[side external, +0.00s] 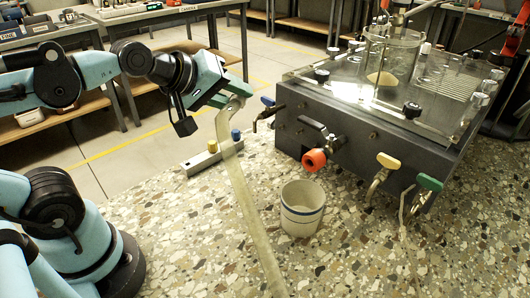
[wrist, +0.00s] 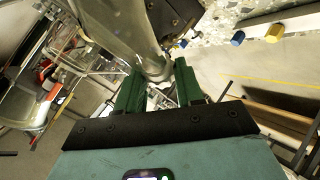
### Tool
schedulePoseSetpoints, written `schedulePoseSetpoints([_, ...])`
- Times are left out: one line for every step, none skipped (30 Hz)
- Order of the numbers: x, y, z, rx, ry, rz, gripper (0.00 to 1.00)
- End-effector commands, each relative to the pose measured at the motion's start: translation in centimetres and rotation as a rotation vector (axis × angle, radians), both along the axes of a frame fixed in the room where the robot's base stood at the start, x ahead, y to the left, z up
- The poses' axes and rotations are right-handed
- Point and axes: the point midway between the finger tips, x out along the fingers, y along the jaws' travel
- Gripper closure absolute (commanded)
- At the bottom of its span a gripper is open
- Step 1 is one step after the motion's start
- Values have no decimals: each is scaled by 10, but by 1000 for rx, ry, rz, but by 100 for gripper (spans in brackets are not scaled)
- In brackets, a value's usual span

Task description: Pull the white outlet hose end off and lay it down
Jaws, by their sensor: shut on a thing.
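The white outlet hose (side external: 242,190) is a pale, translucent tube. My gripper (side external: 236,88) is shut on it near its upper end, left of the tank (side external: 340,130) and above the worktop. From my gripper the hose hangs down across the speckled worktop and leaves the bottom of the side view. Its held end is apart from the tank's front valves. In the wrist view the hose (wrist: 125,32) runs between the green jaws of my gripper (wrist: 158,88). The jaws partly hide the held end.
A white cup with a blue band (side external: 302,208) stands before the tank. Taps with blue, black, orange, yellow and green handles project from the tank. A pale bar with yellow and blue knobs (side external: 205,160) lies near the worktop's far edge. The left-middle worktop (side external: 175,235) is clear.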

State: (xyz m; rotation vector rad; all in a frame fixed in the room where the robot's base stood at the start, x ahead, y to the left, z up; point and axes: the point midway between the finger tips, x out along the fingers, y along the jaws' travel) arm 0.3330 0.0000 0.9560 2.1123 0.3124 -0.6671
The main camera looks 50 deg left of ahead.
Motion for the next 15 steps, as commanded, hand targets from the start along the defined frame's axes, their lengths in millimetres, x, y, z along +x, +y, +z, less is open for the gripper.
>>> schedulePoseSetpoints([0, 0, 8, -6, 10, 1, 100])
schedulePoseSetpoints([0, -1, 10, -14, 17, -1, 100])
schedulePoseSetpoints([0, -9, 6, -26, 36, -3, 100])
schedulePoseSetpoints([0, -13, 4, -34, 49, -3, 100])
schedulePoseSetpoints([1, -17, 3, -46, 64, -2, 100])
schedulePoseSetpoints([1, -23, 1, -61, 84, 2, 100])
schedulePoseSetpoints([1, -29, -1, -75, 101, 4, 100])
schedulePoseSetpoints([0, -34, -2, -88, 121, 7, 100])
schedulePoseSetpoints([0, -42, -4, -111, 150, 10, 100])
schedulePoseSetpoints([-1, -50, -6, -130, 174, 14, 100])
schedulePoseSetpoints([-2, -58, -8, -152, 204, 17, 100])
schedulePoseSetpoints([-3, -70, -10, -186, 248, 24, 100])
schedulePoseSetpoints([-5, -81, -11, -216, 288, 29, 100])
schedulePoseSetpoints([-7, -91, -12, -249, 330, 35, 100])
schedulePoseSetpoints([-11, -107, -14, -299, 393, 45, 100])
